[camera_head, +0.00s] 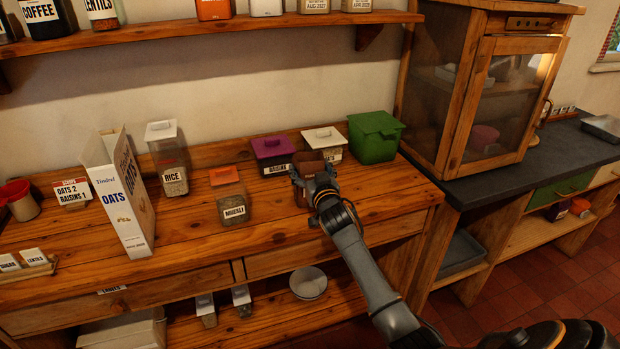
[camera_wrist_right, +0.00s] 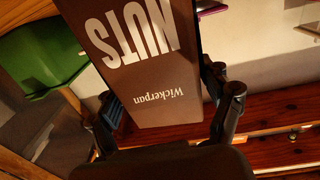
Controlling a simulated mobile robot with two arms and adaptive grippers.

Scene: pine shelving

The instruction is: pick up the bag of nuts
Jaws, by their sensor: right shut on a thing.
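The bag of nuts (camera_wrist_right: 146,62) is a brown pack with "NUTS" and "Wickerpan" on it, upside down in the right wrist view. My right gripper (camera_wrist_right: 168,105) has a finger on each side of it and is shut on it. In the head view the brown bag (camera_head: 303,160) shows partly behind my right gripper (camera_head: 314,184), at the back of the wooden counter, in front of the purple-lidded and white-lidded containers. I cannot tell whether the bag touches the counter. My left gripper is not in view.
A purple-lidded raisins container (camera_head: 273,150), a white-lidded container (camera_head: 324,139) and a green bin (camera_head: 375,137) stand close behind the bag. A muesli jar (camera_head: 230,200), a rice jar (camera_head: 167,160) and a tall oats box (camera_head: 121,195) stand to the left. The counter's front is clear.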

